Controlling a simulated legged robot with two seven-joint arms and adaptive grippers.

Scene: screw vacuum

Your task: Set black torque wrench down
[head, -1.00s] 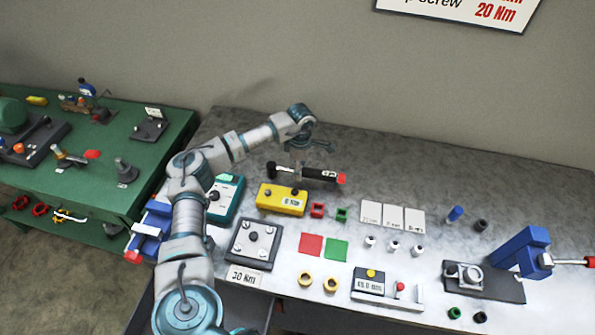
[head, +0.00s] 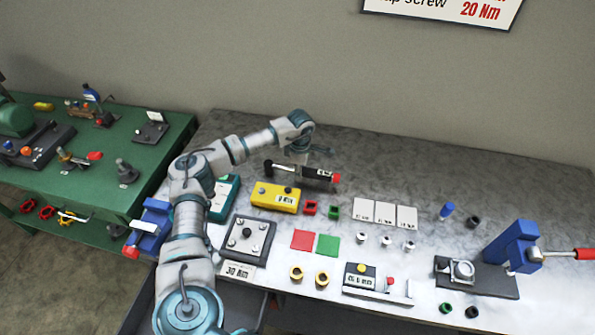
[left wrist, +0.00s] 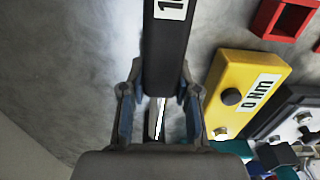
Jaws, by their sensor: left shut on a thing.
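The black torque wrench (head: 318,174) has a red end and a white label, and lies level behind the yellow box in the head view. Its black handle (left wrist: 168,50) runs up the left wrist view, with part of its white label showing. My left gripper (head: 306,157) is over the wrench's middle; in the left wrist view its two fingers (left wrist: 160,105) are on both sides of the wrench and shut on it. I cannot tell whether the wrench touches the bench. My right gripper is not in view.
The yellow box (head: 275,197) stands just in front of the wrench, and it also shows in the left wrist view (left wrist: 238,85). The grey bench (head: 420,170) is clear behind and to the right of the wrench.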

